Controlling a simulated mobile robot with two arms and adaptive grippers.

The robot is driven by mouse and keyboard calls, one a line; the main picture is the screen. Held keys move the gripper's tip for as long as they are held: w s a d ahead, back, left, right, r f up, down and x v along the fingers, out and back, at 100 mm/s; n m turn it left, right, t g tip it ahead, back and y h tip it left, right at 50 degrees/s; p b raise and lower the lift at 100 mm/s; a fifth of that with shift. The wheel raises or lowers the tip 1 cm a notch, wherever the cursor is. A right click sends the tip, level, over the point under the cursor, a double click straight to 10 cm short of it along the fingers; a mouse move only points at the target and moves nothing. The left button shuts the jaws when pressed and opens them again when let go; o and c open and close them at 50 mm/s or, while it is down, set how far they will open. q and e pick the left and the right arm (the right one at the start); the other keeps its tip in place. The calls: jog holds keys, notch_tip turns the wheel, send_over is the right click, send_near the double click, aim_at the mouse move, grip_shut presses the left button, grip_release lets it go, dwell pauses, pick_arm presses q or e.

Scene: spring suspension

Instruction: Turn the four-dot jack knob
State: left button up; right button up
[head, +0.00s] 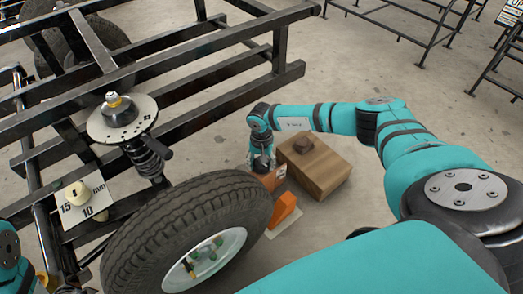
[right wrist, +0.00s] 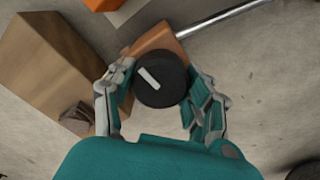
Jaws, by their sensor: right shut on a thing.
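The jack knob (right wrist: 160,90) is round and black with a white bar mark on top. It sits between the two fingers of my right gripper (right wrist: 162,98), which is shut on it. An orange-brown jack body (right wrist: 155,42) shows behind the knob. In the head view my right gripper (head: 262,164) reaches down over the orange jack (head: 268,181), beside the tyre, and hides the knob. A small white label (head: 281,172) is on the jack; its dots are too small to count. My left gripper is outside the view; only part of that arm shows at the lower left.
A wooden block (head: 318,168) with a small brown piece (head: 303,145) on it stands right of the jack. An orange wedge (head: 284,210) lies by the tyre (head: 185,220). A metal rod (right wrist: 225,18) extends from the jack. The black frame (head: 180,85) stands behind.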

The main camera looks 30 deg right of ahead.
dwell(0.3)
jog(key=o, duration=1.2)
notch_tip(320, 180, up, 12)
